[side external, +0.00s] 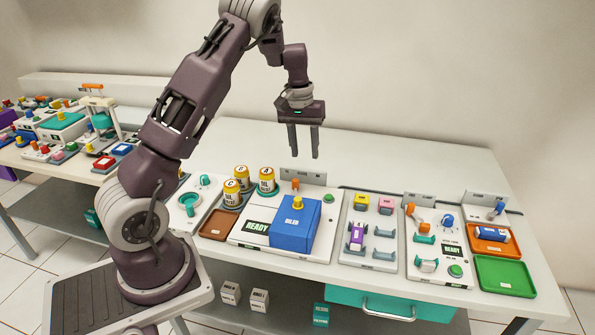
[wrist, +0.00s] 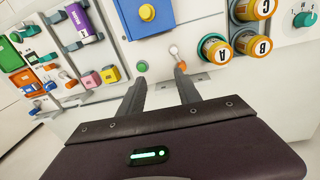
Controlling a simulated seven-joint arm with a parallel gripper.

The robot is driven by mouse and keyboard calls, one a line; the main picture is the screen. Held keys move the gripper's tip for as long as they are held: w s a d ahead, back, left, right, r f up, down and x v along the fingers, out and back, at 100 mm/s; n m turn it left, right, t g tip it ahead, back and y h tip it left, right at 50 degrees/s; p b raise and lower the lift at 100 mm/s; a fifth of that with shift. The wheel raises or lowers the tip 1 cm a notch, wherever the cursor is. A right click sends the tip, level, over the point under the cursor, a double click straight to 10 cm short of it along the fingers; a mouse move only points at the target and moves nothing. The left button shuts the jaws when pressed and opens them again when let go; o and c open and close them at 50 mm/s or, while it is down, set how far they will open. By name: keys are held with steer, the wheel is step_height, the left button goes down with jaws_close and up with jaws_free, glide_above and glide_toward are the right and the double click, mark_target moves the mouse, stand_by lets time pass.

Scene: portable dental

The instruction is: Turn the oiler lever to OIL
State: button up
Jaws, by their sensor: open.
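The blue oiler box (side external: 292,228) with a yellow knob (side external: 297,202) on top stands on a white base panel with a READY display. A small orange-tipped lever (side external: 295,185) stands behind it, in front of a grey upright plate; any OIL mark is too small to read. In the wrist view the lever's orange tip (wrist: 181,66) is beside the right fingertip, and the blue box (wrist: 165,14) is beyond it. My gripper (side external: 303,152) is open and empty, pointing down above the lever. It also shows in the wrist view (wrist: 160,82). I cannot tell its exact height over the lever.
A green button (wrist: 142,67) is near the left fingertip in the wrist view. Yellow cans (side external: 240,177) stand left of the box. A panel with a purple piece (side external: 356,235), a second READY panel, an orange tray and a green tray (side external: 505,276) are to the right.

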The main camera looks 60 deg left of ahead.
glide_above(295, 180)
steer(key=shift+n+g+y, duration=0.3)
steer(key=shift+g, duration=0.1)
step_height(295, 180, down, 6)
steer(key=shift+d+r, duration=0.15)
step_height(295, 180, down, 7)
steer(key=shift+f, duration=0.2)
steer(key=shift+c, duration=0.4)
jaws_close()
